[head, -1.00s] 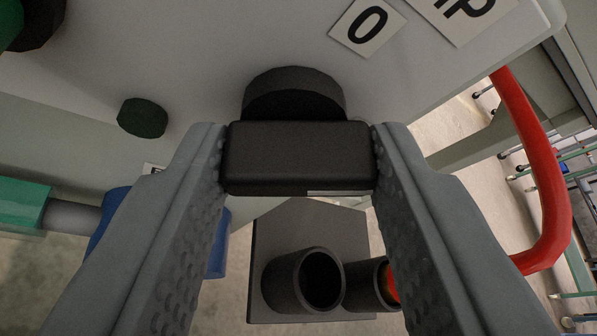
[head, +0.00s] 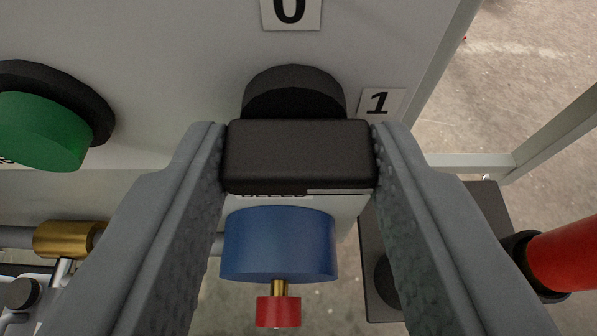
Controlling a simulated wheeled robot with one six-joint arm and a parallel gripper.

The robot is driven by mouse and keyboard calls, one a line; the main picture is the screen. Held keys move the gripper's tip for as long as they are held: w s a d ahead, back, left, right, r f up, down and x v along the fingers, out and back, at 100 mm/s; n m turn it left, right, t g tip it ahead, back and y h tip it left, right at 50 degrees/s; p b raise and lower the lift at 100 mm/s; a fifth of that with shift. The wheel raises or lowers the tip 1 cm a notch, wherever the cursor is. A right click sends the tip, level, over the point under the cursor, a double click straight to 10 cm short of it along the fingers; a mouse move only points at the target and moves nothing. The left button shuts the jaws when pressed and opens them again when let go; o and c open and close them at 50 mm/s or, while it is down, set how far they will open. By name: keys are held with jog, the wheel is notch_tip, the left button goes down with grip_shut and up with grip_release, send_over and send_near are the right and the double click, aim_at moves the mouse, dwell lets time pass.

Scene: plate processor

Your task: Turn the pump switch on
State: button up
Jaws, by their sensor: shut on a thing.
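The black pump switch knob (head: 298,158) sits on the light grey panel (head: 180,60) in the middle of the head view. My gripper (head: 298,148) is shut on the knob's bar-shaped handle, one finger against each side. A thin white mark shows at the lower right edge of the handle. The "0" label (head: 291,12) is straight above the knob, cut by the top edge. The "1" label (head: 381,103) is just right of the knob's round base.
A green button (head: 42,132) is on the panel at left. Below the knob are a blue cylinder (head: 279,244) with a red cap (head: 278,312). A brass fitting (head: 68,239) is at lower left, a red tube (head: 565,255) at lower right. Floor shows at upper right.

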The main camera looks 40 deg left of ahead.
jog(key=shift+f, duration=0.1)
dwell(0.3)
jog(key=o, duration=1)
jog(key=shift+d, duration=0.1)
jog(key=v, duration=1.7)
jog(key=shift+s+d, duration=0.15)
jog(key=shift+d, duration=0.05)
